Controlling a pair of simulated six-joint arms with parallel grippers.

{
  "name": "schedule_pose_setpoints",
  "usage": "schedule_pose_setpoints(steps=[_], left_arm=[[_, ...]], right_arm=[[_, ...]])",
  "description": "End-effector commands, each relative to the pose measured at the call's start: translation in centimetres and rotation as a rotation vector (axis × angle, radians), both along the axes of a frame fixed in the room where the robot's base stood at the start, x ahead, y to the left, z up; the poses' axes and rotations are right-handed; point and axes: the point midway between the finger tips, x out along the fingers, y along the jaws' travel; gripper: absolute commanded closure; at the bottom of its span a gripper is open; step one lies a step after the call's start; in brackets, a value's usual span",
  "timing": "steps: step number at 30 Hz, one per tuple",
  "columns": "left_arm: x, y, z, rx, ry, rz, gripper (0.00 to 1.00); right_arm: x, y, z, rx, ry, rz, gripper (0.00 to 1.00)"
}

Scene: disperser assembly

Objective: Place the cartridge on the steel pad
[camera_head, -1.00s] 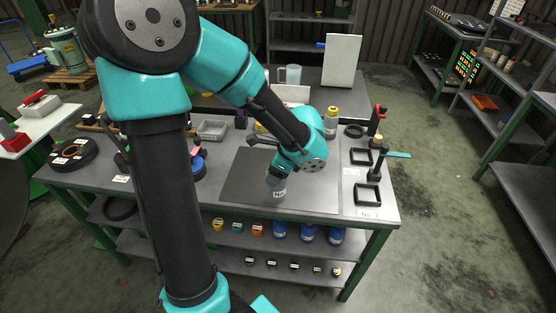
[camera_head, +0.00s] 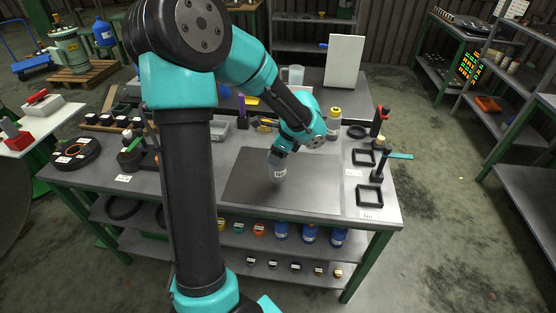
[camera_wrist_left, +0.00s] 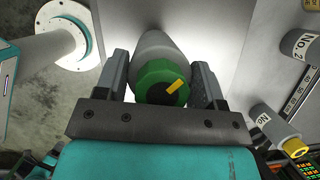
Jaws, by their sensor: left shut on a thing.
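The cartridge (camera_head: 278,172) is a grey cylinder with a pale label. In the left wrist view its green cap with a yellow mark (camera_wrist_left: 161,82) faces the camera. My left gripper (camera_head: 281,153) is shut on it, with one finger on each side of the cap (camera_wrist_left: 163,80). The steel pad (camera_head: 250,190) is the dark grey rectangle on the bench. The cartridge appears over the back middle of the pad, roughly upright. I cannot tell if its base touches the pad. My right gripper is not in view.
A yellow-capped bottle (camera_head: 334,120) stands behind the pad at the right. Black square frames (camera_head: 369,196) and a dark upright stand (camera_head: 378,168) are to the right. The pad's front and right are clear.

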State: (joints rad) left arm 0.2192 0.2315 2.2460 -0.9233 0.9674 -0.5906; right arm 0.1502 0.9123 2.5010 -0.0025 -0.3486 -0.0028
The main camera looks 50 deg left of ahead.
Motion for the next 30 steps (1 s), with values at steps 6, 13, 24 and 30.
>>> schedule_pose_setpoints(steps=[6, 13, 24, 30], left_arm=[[0.1, 0.4, -2.4, 0.001, 0.002, 0.002, 1.00], [0.1, 0.4, -3.5, 0.002, -0.001, 0.002, 1.00], [0.1, 0.4, -3.8, 0.001, 0.001, 0.002, 0.35], [0.1, 0.4, -3.8, 0.000, 0.000, 0.002, 0.16]], right_arm=[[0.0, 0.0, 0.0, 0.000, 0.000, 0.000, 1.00], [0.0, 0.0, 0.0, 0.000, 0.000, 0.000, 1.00], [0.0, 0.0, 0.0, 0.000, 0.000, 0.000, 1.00], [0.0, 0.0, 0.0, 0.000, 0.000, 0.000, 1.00]])
